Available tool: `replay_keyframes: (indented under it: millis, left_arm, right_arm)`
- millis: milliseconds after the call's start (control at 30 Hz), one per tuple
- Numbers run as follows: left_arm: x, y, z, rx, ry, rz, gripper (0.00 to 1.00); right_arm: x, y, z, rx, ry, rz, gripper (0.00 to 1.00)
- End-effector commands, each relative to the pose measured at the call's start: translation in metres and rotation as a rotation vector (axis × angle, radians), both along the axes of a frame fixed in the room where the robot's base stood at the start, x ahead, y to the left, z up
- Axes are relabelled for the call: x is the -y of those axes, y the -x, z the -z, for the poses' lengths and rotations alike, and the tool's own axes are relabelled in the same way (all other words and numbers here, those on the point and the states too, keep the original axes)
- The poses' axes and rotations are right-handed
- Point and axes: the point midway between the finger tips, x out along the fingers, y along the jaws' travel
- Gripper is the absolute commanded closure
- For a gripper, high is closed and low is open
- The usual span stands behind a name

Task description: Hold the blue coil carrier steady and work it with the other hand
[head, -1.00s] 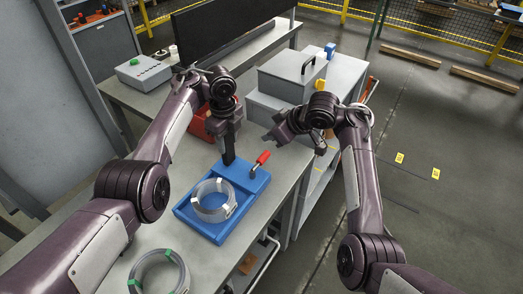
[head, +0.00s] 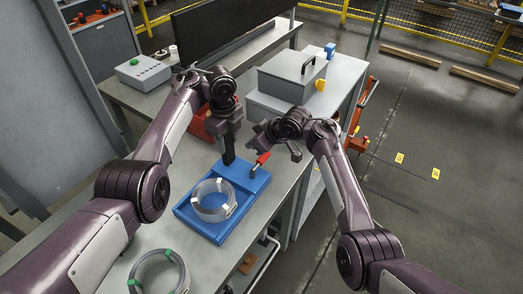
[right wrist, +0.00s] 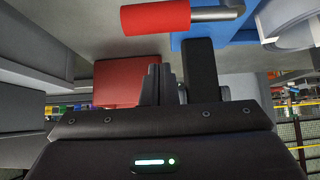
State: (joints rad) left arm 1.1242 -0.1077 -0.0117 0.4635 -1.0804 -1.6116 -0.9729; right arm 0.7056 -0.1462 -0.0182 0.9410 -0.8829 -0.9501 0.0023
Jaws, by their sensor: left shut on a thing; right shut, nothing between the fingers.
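The blue coil carrier (head: 203,231) lies on the grey bench with a pale wire coil (head: 212,212) in its tray. A crank with a red handle (head: 263,158) stands at its far right corner. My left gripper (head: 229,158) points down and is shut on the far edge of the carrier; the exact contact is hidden. My right gripper (head: 253,143) is shut and empty, just above and beside the red handle, apart from it as far as I can tell. In the right wrist view, the red handle (right wrist: 155,17) and blue carrier (right wrist: 190,38) show at the top.
A second coil (head: 160,272) with green ties lies at the near end of the bench. A red bin (head: 200,124) stands behind my left gripper. A grey stepped box (head: 290,82) with a black handle stands at the back right.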

Motion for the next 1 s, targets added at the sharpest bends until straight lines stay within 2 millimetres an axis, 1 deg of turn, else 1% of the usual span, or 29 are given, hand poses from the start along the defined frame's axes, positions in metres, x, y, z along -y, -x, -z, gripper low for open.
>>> replay_keyframes:
  millis: [33,100,133,300,500,1000]
  left_arm:
    - [0.000,0.000,0.000,0.000,0.001,0.000,1.00]
    - [0.000,0.000,0.000,0.000,0.001,0.000,1.00]
    - [0.000,0.000,0.000,0.000,0.001,0.000,1.00]
    - [0.000,0.000,0.000,0.000,0.001,0.000,1.00]
    - [0.000,0.000,0.000,0.000,0.001,0.000,1.00]
    - [0.000,0.000,0.000,0.000,0.001,0.000,1.00]
  right_arm:
    - [-0.005,-0.002,0.006,-0.002,0.001,-0.001,1.00]
    - [-0.008,-0.005,0.012,0.000,0.003,0.000,1.00]
    - [-0.002,-0.002,0.013,0.000,0.001,0.002,1.00]
    - [0.014,0.010,0.016,-0.001,0.001,0.001,1.00]
    - [0.025,0.016,0.018,0.001,0.001,0.001,1.00]
    - [0.027,0.017,0.018,0.000,0.003,0.014,1.00]
